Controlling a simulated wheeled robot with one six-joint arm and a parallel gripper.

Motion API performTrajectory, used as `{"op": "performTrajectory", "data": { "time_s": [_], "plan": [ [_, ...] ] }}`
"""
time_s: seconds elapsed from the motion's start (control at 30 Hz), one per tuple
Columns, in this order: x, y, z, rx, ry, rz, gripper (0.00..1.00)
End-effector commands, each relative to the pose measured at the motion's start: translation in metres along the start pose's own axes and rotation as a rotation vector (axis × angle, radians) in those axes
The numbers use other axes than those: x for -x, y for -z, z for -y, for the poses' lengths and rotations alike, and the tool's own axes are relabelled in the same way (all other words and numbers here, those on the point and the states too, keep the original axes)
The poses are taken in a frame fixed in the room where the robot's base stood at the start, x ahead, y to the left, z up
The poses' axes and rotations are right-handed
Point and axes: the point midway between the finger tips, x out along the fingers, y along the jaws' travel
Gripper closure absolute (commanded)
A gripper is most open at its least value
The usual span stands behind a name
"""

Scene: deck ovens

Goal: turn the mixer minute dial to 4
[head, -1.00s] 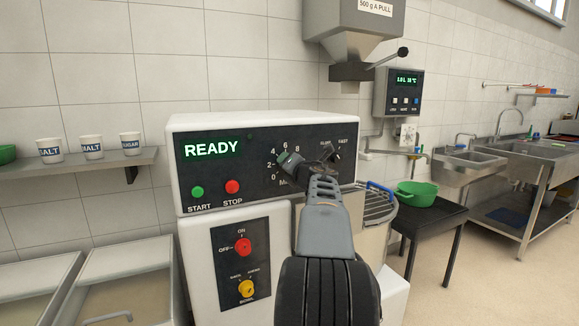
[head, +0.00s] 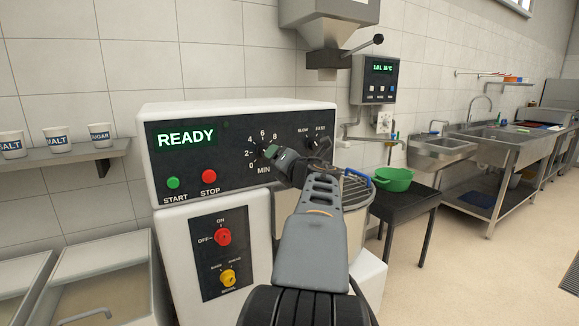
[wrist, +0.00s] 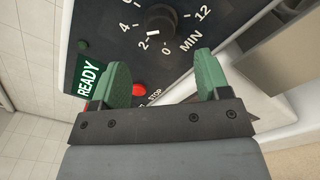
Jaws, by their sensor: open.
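The mixer minute dial, a dark round knob (wrist: 160,18), shows at the top of the wrist view among white numerals. Its white pointer is close to the 2. In the head view the knob is mostly hidden behind my gripper, with the numerals (head: 262,134) showing above it. My gripper (wrist: 164,76) is open and empty, its two green fingers apart below the dial in the wrist view. In the head view my gripper (head: 283,160) is in front of the panel (head: 225,130); I cannot tell whether it touches.
The display reads READY (head: 186,138), with a green start button (head: 173,183) and red stop button (head: 209,177) below. A slow/fast knob (head: 318,142) is right of the minute dial. Red (head: 223,237) and yellow (head: 228,278) knobs sit lower. A green bowl (head: 393,179) stands right.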

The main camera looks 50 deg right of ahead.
Motion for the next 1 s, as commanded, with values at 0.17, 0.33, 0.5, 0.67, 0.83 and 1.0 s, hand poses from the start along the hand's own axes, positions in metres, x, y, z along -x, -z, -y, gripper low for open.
{"op": "performTrajectory", "data": {
  "time_s": [0.17, 0.33, 0.5, 0.67, 0.83, 1.0],
  "plan": [
    [0.029, -0.001, 0.0, -0.001, 0.001, 0.003, 0.3],
    [0.043, -0.001, 0.0, 0.0, 0.0, 0.001, 0.3],
    [0.048, 0.0, 0.0, 0.0, 0.0, 0.0, 0.3],
    [0.048, 0.0, 0.0, 0.0, -0.001, 0.0, 0.3],
    [0.048, 0.0, 0.0, -0.001, -0.001, 0.0, 0.3],
    [0.048, 0.0, 0.0, -0.001, -0.001, 0.0, 0.3]
  ]
}}
